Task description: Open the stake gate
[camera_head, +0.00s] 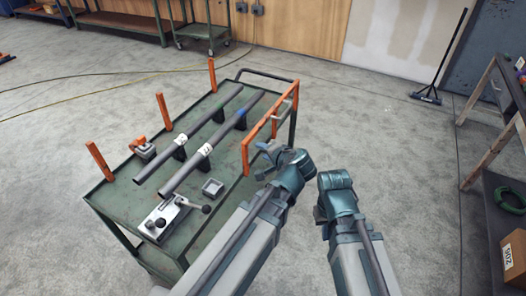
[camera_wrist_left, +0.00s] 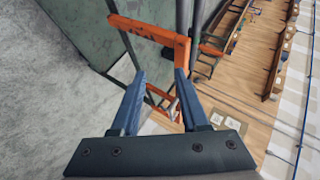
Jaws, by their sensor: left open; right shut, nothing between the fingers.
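The stake gate (camera_head: 270,113) is an orange frame standing upright along the right side of the green cart (camera_head: 222,192). A pale bar or handle shows on it, partly hidden. My left gripper (camera_head: 264,161) is open at the gate's near end. In the left wrist view, the orange gate (camera_wrist_left: 150,32) lies just beyond the left gripper's open fingers (camera_wrist_left: 160,76), with a corner post between them in the picture. I cannot tell if they touch it. My right gripper (camera_head: 334,186) is right of the cart, apart from the gate, its fingertips mostly hidden.
Two grey pipes (camera_head: 212,152) lie on black supports on the cart. A workbench (camera_head: 497,120) stands at right; the floor between is clear.

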